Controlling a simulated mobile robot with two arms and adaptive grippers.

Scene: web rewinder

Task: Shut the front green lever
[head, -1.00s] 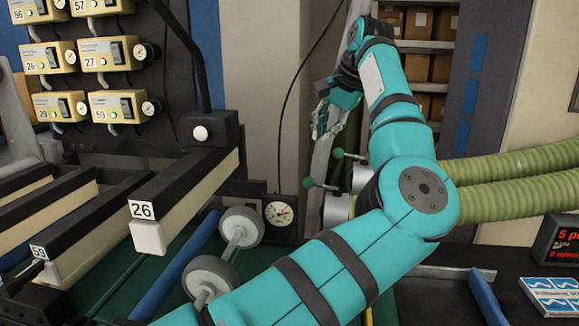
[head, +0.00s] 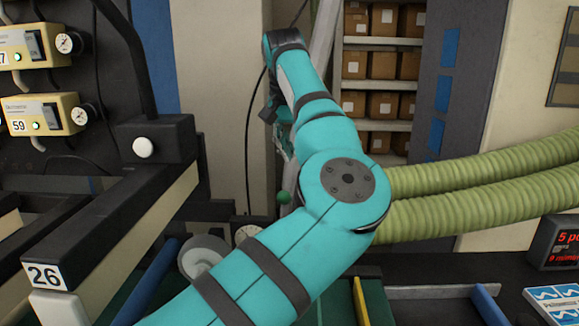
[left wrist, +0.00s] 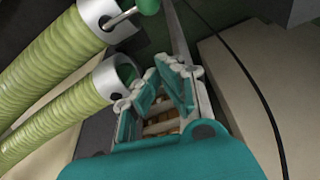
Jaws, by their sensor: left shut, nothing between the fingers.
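A green lever knob (head: 283,197) shows just left of my left arm's elbow in the head view; the other is hidden behind the arm there. In the left wrist view a green knob (left wrist: 148,6) stands on a metal rod at the upper hose's collar. A green part also shows by the lower collar (left wrist: 112,78); I cannot tell whether it is the other lever. My left gripper (left wrist: 163,80) is shut and empty, beside the lower collar, apart from the upper knob. In the head view the gripper (head: 281,143) is mostly hidden behind my arm.
Two ribbed green hoses (head: 480,188) run off to the right. Shelves with boxes (head: 382,64) stand behind. A thin cable (left wrist: 255,85) hangs at right in the wrist view.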

